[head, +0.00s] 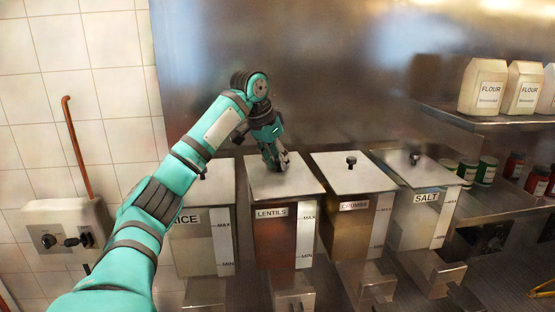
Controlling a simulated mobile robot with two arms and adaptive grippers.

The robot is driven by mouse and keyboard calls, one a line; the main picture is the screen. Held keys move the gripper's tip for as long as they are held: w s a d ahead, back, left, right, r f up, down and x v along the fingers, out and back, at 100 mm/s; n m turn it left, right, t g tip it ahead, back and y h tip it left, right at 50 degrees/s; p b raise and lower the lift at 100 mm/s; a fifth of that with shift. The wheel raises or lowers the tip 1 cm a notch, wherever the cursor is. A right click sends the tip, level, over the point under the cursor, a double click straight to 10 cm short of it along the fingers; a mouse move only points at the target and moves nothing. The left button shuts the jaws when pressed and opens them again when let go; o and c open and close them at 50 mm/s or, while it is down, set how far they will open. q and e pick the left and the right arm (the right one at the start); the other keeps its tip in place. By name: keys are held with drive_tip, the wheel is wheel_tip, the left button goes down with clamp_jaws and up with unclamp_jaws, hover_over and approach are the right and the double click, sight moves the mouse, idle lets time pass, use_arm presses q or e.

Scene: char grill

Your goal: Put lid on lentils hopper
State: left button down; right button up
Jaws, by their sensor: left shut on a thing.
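The lentils hopper (271,240) is a clear-fronted box labelled LENTILS, second from the left in a row. Its flat metal lid (296,184) lies on top and appears to cover the opening; I cannot tell whether it is fully seated. My left arm reaches in from the left, and my left gripper (275,161) points down at the middle of the lid. It is shut on the lid's knob, which the fingers mostly hide. My right gripper is not in view.
The rice hopper (197,245) stands close on the left. The crumbs hopper (352,228) and salt hopper (424,215) stand on the right, both lidded. A shelf (490,121) with flour bags (486,88) is at upper right, above several small cans (487,171). A metal wall is behind.

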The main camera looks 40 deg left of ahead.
use_arm(q)
drive_tip(key=c, duration=1)
unclamp_jaws()
drive_tip(key=shift+f, duration=0.3)
drive_tip(key=shift+c, duration=0.2)
drive_tip(key=shift+o, duration=0.3)
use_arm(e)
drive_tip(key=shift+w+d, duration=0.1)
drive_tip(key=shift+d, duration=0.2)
use_arm(q)
drive_tip(key=shift+r, duration=0.15)
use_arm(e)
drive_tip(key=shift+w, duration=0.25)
use_arm(q)
drive_tip(key=w+r+v, duration=0.1)
drive_tip(key=w+v, duration=0.1)
drive_tip(key=v, duration=1.6)
drive_tip(key=shift+w+r+p, duration=0.15)
drive_tip(key=shift+w+p, duration=0.1)
drive_tip(key=shift+p, duration=0.1)
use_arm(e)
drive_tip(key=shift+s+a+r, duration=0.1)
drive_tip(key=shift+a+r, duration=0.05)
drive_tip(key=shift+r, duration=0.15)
use_arm(q)
drive_tip(key=shift+d, duration=0.1)
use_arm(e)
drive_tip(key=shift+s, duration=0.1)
